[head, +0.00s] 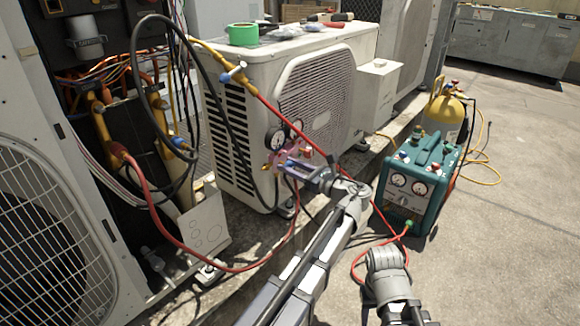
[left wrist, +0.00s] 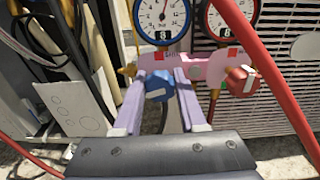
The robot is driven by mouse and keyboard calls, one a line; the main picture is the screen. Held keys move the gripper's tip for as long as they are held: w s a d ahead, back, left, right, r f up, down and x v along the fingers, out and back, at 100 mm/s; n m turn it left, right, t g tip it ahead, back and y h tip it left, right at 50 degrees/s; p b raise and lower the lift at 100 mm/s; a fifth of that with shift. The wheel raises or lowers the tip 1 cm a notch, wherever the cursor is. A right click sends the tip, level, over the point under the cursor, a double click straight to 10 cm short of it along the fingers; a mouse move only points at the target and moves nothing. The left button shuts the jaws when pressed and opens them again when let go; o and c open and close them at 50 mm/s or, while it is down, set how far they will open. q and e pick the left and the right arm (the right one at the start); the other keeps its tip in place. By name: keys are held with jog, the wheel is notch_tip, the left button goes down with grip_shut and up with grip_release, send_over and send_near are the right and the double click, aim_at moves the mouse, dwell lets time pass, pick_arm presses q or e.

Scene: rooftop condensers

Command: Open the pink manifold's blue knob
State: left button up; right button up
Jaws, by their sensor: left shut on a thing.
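The pink manifold (head: 283,157) hangs at the front corner of the white condenser, below two round gauges. In the left wrist view the manifold (left wrist: 196,71) spans the picture under a blue-rimmed gauge (left wrist: 161,17) and a red-rimmed gauge (left wrist: 232,17). The blue knob (left wrist: 158,88) is at its left and a red knob (left wrist: 242,81) at its right. My left gripper (head: 304,168) is at the manifold, and its two fingers (left wrist: 160,92) are closed on the sides of the blue knob. In the head view the gripper hides the knob.
A red hose passes close to my left gripper. The white condenser (head: 230,75) stands behind the manifold, with green tape (head: 243,34) on top. A teal machine (head: 416,180) and a yellow cylinder (head: 443,115) stand at right. Part of my right arm shows low. Open floor lies at right.

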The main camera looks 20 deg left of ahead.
pick_arm(q)
grip_shut()
jog(key=shift+s+n, duration=0.1)
jog(key=shift+n, duration=3.3)
jog(key=o, duration=0.6)
grip_release()
jog(key=shift+s, duration=0.1)
